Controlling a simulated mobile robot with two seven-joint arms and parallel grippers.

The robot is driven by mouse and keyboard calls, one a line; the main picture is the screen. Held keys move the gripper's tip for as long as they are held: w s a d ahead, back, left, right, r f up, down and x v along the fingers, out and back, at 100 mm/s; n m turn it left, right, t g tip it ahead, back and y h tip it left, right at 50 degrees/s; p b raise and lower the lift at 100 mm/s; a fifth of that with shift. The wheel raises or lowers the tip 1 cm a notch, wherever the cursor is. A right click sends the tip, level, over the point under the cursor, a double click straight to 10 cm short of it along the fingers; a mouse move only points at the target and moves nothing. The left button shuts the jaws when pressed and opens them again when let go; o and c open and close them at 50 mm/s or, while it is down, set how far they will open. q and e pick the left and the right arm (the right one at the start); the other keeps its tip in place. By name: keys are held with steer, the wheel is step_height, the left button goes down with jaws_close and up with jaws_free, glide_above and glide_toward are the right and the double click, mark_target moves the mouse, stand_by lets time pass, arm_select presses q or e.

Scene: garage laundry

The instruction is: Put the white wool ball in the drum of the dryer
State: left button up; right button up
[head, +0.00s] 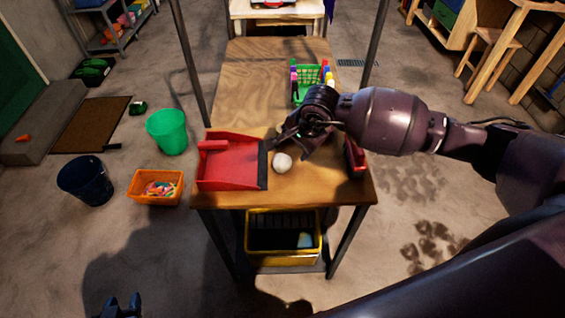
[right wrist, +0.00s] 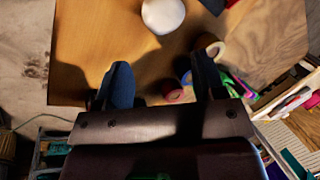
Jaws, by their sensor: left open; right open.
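The white wool ball (head: 282,162) rests on the wooden table, just right of the red dustpan's dark edge. It also shows at the top edge of the right wrist view (right wrist: 163,14), partly cut off. My right gripper (head: 294,138) is over the table just behind the ball, open and apart from it. In the right wrist view its two fingers (right wrist: 160,68) are spread with nothing held between them. My left gripper (head: 122,306) is open at the bottom left edge, far from the table, mostly out of frame. I see no dryer or drum in these views.
The red dustpan (head: 228,172) lies on the table (head: 315,187). A red object (head: 355,158) is at its right edge, and a green basket (head: 309,76) with bottles stands farther back. Yellow bin (head: 283,259) below; orange box (head: 153,198), green bucket (head: 167,132) and dark bucket (head: 85,182) at left.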

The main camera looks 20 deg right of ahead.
mark_target(286, 159)
steer(key=shift+a+p+x, duration=0.15)
steer(key=shift+x, duration=2.35)
steer(key=shift+a+p+x, duration=0.15)
steer(key=shift+x, duration=2.35)
steer(key=shift+w, duration=0.1)
steer(key=shift+c, duration=0.5)
steer(key=c, duration=0.7)
steer(key=shift+o, duration=0.2)
step_height(286, 159, up, 20)
steer(key=b, duration=0.1)
